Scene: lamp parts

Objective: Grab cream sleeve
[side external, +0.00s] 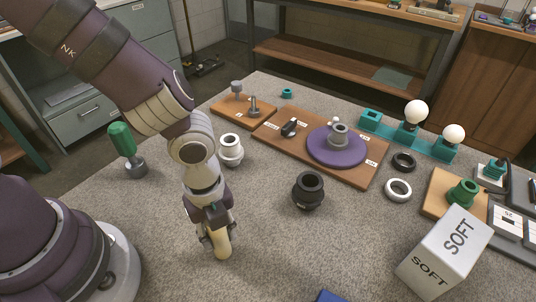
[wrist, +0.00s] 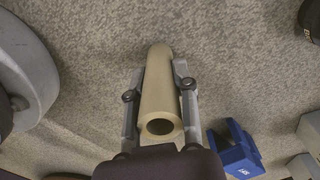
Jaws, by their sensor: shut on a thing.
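The cream sleeve (wrist: 159,90) is a hollow tube held lengthwise between the two fingers of my gripper (wrist: 158,85) in the wrist view. Its open end faces the camera. In the side external view the sleeve (side external: 222,246) shows below my gripper (side external: 214,232), near the front middle of the grey speckled table. My gripper is shut on the sleeve, with a finger on each side. Whether the sleeve's lower end touches the table cannot be told.
A black socket ring (side external: 308,192) stands to the right, a white one (side external: 230,151) behind. A wooden board (side external: 358,175) carries a purple disc (side external: 320,151). A white SOFT box (side external: 440,255) stands front right. A blue item (wrist: 232,150) lies nearby. Free table lies between.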

